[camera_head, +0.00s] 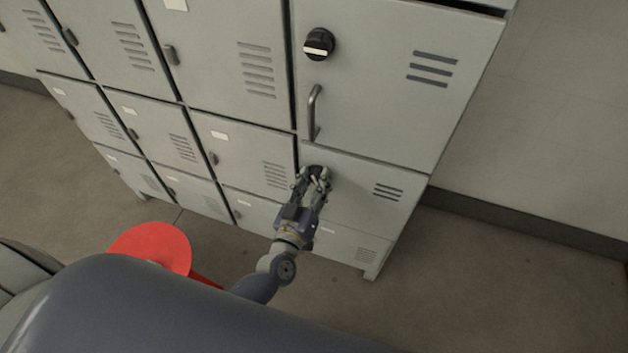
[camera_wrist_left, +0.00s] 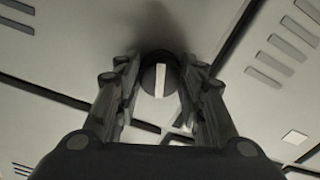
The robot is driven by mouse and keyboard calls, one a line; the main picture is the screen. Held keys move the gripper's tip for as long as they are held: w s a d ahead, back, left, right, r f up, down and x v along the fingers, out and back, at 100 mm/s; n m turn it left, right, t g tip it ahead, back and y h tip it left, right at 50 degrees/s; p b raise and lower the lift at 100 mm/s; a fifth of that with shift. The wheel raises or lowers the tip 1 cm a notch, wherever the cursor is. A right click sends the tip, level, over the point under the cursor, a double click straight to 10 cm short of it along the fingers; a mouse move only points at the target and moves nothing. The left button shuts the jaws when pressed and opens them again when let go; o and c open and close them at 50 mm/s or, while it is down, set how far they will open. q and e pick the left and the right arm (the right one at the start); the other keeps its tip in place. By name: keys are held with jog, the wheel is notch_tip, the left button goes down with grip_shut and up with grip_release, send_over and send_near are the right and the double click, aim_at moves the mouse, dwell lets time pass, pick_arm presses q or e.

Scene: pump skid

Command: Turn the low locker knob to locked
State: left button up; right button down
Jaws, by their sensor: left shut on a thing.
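The low locker knob (camera_wrist_left: 160,75) is a dark round knob with a white bar, on a grey locker door (camera_head: 365,195). In the left wrist view its white bar stands nearly upright in the picture. My left gripper (camera_head: 315,180) is shut on this knob, with one finger on each side of it. In the head view the fingers hide most of the knob. My right gripper is in neither view.
An upper door (camera_head: 385,95) carries another black knob (camera_head: 319,44) with a white bar and a bar handle (camera_head: 314,112) just above my gripper. More vented locker doors lie left. A red round object (camera_head: 152,248) stands on the floor (camera_head: 490,275); floor right of the lockers is clear.

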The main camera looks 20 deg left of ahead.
pick_arm(q)
jog(key=n, duration=0.6)
jog(key=shift+n+b, duration=0.3)
jog(key=shift+b, duration=0.1)
jog(key=n+b, duration=0.1)
jog(key=n, duration=0.3)
jog(key=shift+n, duration=1)
jog(key=o, duration=1.1)
